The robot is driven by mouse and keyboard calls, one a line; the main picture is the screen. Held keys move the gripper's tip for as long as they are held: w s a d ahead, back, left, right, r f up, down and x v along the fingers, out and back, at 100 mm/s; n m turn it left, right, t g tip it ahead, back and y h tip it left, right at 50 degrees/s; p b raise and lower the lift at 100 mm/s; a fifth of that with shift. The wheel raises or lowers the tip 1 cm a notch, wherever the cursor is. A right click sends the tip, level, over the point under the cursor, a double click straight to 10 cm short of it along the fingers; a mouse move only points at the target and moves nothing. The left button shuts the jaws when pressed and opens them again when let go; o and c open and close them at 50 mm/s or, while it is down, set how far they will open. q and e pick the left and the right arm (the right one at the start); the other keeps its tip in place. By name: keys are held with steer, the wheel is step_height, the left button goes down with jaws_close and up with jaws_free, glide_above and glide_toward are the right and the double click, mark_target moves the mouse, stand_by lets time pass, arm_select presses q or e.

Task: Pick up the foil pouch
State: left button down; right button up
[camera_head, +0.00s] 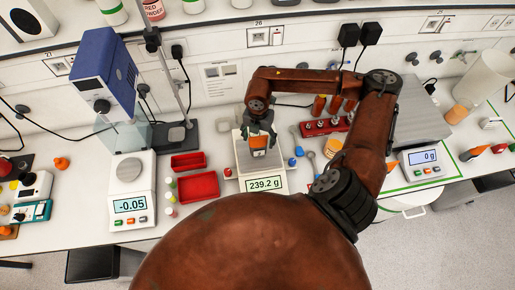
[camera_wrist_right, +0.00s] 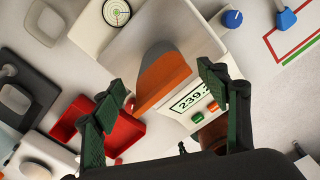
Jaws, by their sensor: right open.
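The foil pouch (camera_head: 258,148), orange and grey, stands on the pan of a white balance (camera_head: 266,184) that reads 239.2 g. In the right wrist view the pouch (camera_wrist_right: 165,78) shows between and beyond my two green fingers. My right gripper (camera_head: 258,134) is over the pouch, pointing down, and partly hides it in the head view. In the right wrist view this gripper (camera_wrist_right: 165,84) is open, with a gap on either side of the pouch. Whether a finger touches it cannot be told. My left gripper is not in view.
Red trays (camera_head: 199,187) and small bottles stand left of the balance. A second balance (camera_head: 131,190) is further left, a blue stirrer (camera_head: 103,75) behind it. A red rack (camera_head: 325,126) and another scale (camera_head: 424,165) are to the right. My right arm arches over the bench.

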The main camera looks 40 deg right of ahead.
mark_target(258, 148)
steer(key=shift+f+p, duration=0.35)
steer(key=shift+f, duration=0.45)
step_height(258, 148, down, 5)
steer(key=shift+f+p, duration=0.1)
steer(key=shift+p, duration=1.1)
steer(key=shift+f, duration=0.35)
steer(key=shift+c, duration=0.3)
steer(key=c, duration=1.5)
steer(key=shift+r, duration=0.1)
steer(key=shift+c, duration=0.2)
